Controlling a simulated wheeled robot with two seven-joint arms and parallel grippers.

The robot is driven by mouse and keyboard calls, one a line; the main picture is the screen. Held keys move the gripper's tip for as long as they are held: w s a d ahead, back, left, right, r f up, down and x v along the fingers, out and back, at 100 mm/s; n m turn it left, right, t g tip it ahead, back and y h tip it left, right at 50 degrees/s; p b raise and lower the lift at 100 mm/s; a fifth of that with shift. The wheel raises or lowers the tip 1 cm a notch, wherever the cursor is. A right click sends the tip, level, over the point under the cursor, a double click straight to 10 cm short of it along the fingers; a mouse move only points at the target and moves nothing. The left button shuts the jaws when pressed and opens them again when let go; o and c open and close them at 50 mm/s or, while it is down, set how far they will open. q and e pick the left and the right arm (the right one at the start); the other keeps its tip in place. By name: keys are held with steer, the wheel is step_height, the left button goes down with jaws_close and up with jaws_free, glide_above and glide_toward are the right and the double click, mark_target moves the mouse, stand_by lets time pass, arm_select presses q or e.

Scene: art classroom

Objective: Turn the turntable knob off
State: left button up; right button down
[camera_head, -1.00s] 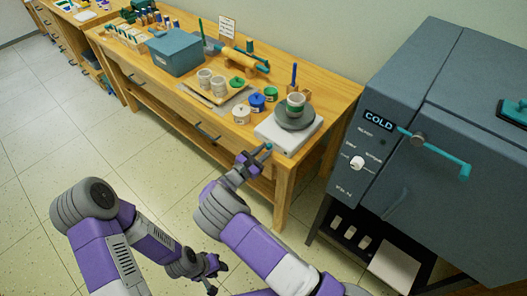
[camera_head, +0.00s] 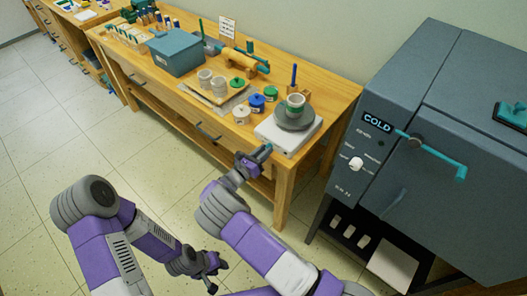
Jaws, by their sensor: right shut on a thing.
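The turntable (camera_head: 277,137) is a white base with a grey disc (camera_head: 294,117) at the front right of the wooden workbench. A pale cup with green bands (camera_head: 295,104) stands on the disc. My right gripper (camera_head: 255,158) is at the front left corner of the base, shut on the small teal knob (camera_head: 267,147) there. The gripper hides part of the knob, and its setting cannot be read. My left gripper (camera_head: 213,276) hangs low over the floor, away from the bench, with its fingers apart and empty.
A dark kiln (camera_head: 440,130) with a teal handle and a "COLD" display stands to the right of the bench. Paint pots (camera_head: 257,102), cups and a blue-grey box (camera_head: 176,52) stand left of the turntable. The tiled floor at left is clear.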

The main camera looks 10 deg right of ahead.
stand_by(0.3)
steer(key=c, duration=1.2)
jaws_free()
steer(key=shift+a, duration=0.1)
steer(key=p+v, duration=0.1)
steer(key=v, duration=0.6)
steer(key=shift+s+a, duration=0.15)
steer(key=shift+s, duration=0.05)
